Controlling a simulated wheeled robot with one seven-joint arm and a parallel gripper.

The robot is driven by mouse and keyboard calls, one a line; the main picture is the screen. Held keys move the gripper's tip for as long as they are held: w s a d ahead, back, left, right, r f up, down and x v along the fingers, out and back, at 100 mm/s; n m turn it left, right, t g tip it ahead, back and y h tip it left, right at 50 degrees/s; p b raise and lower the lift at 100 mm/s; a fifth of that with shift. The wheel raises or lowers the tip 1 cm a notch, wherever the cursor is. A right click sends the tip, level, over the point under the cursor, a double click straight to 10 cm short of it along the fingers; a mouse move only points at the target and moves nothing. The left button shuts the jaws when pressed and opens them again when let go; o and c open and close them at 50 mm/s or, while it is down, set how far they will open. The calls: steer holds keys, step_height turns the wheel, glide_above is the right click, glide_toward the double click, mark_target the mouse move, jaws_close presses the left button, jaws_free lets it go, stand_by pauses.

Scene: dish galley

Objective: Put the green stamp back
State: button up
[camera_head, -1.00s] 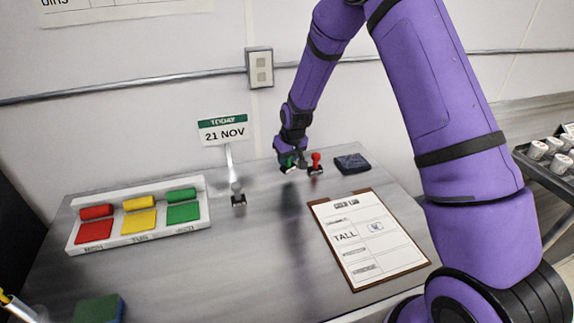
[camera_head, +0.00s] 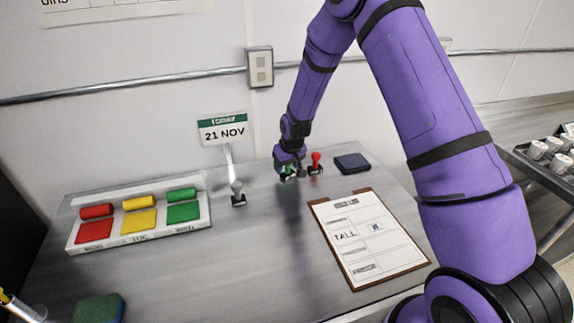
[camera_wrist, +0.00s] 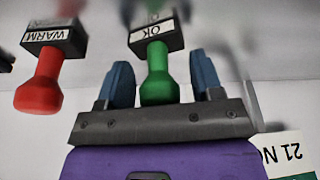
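The green stamp (camera_head: 291,174), labelled OK, appears to stand upright on the steel counter at the back, left of the red stamp (camera_head: 316,160). Its green handle also shows in the wrist view (camera_wrist: 158,75). My gripper (camera_head: 288,167) is at the green stamp. In the wrist view, my gripper's two blue fingers (camera_wrist: 160,82) stand on either side of the handle with a visible gap on each side, so it is open around it. The red stamp, labelled WARM, shows beside it in the wrist view (camera_wrist: 40,78). My gripper partly hides the green stamp in the head view.
A grey-handled stamp (camera_head: 238,195) stands to the left, near the 21 NOV date sign (camera_head: 223,130). A dark blue pad (camera_head: 352,163) and a clipboard (camera_head: 412,262) lie to the right. A white tray (camera_head: 140,240) holds red, yellow and green pads. The counter's middle is clear.

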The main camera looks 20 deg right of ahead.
steer(key=shift+r, duration=0.1)
steer(key=v, duration=1.2)
steer(key=shift+r, duration=0.2)
steer(key=s+d+r+m+t, duration=0.1)
steer(key=s+d+r, duration=0.1)
steer(key=s+r, duration=0.7)
steer(key=s+d+r, duration=0.2)
steer(key=s+r, duration=0.5)
steer(key=r, duration=0.5)
steer(key=s+d+r, duration=0.1)
steer(key=s+r, duration=0.1)
steer(key=s, duration=0.9)
steer(key=s+d+r+m+t, duration=0.1)
steer(key=s+r, duration=0.2)
steer(key=s, duration=0.8)
steer(key=shift+r+h, duration=0.35)
steer(key=shift+h, duration=0.05)
steer(key=shift+d, duration=0.1)
